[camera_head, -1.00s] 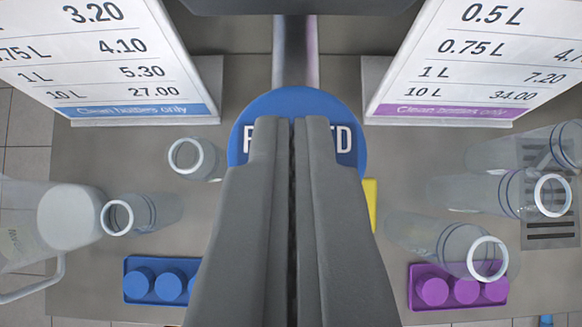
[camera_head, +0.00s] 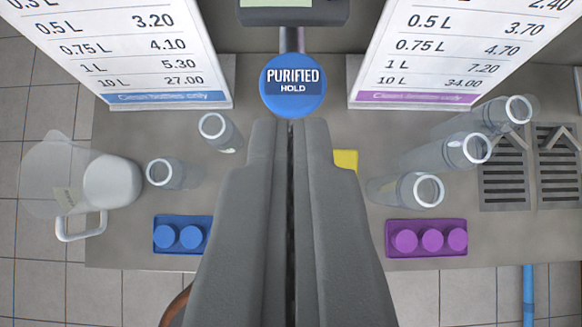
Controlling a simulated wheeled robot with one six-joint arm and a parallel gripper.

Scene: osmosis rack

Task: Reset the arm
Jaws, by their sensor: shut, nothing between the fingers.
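My gripper (camera_head: 290,122) reaches up the middle of the view with its two grey fingers shut together and nothing between them. Its tips lie in the picture just below a round blue button (camera_head: 293,82) marked "PURIFIED HOLD". The button's whole face now shows, and the gripper appears apart from it. The fingers hide the middle of the counter below.
Clear bottles (camera_head: 221,132) stand left and right (camera_head: 418,190) on the grey counter (camera_head: 300,135). A clear pitcher (camera_head: 112,182) is far left. Price boards (camera_head: 160,50) flank the button.

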